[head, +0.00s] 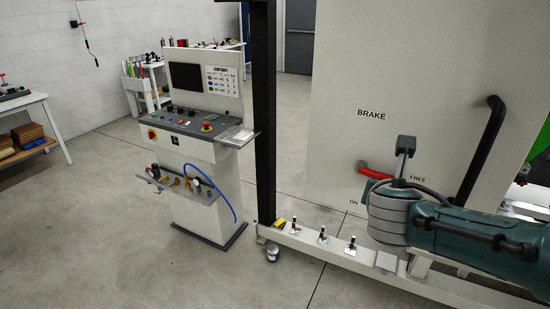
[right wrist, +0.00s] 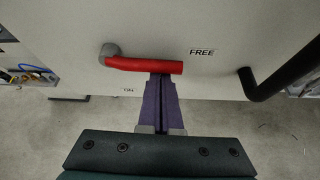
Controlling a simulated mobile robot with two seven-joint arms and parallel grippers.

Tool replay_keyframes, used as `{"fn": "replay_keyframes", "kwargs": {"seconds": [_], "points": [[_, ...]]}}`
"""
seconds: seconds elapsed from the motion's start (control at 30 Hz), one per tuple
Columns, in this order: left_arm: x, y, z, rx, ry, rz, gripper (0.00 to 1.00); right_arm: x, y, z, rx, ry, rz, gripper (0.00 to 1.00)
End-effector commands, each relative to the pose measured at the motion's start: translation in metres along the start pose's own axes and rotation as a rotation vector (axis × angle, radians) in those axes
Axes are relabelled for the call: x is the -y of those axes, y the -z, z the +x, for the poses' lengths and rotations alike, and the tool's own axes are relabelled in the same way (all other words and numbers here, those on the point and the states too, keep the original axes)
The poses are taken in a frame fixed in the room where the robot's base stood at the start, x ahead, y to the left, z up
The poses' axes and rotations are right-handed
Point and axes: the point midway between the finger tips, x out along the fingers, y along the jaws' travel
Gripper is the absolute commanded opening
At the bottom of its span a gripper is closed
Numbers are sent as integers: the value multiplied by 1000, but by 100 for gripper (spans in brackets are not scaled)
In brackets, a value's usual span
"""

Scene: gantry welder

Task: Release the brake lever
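The red brake lever (head: 374,172) is on the pale panel under the word BRAKE, partly hidden by my right arm in the head view. In the right wrist view the lever (right wrist: 143,65) lies nearly level, with its grey pivot at left. FREE is printed above its right end and ON below its left part. My right gripper (right wrist: 161,80) has its purple fingers side by side, shut, with tips at the lever's lower edge near its right end. I cannot tell whether they touch it. My left gripper is not in view.
A black handle (head: 482,150) stands out from the panel right of the lever. A dark post (head: 264,110) and a low white rail with small clamps (head: 322,237) are left of my arm. A control console (head: 205,140) stands farther left.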

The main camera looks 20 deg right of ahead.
Motion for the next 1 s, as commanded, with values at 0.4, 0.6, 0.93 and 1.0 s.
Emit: {"fn": "replay_keyframes", "kwargs": {"seconds": [0.4, 0.6, 0.93, 1.0], "points": [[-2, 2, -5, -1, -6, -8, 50, 0, -5, -2, 3, -2, 3, 0], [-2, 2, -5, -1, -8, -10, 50, 0, -5, -2, 3, -2, 4, 0], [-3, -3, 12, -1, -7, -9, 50, 9, 10, 12, 3, 0, 2, 0], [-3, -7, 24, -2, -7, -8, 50, 16, 21, 22, 2, 2, 2, 0]]}}
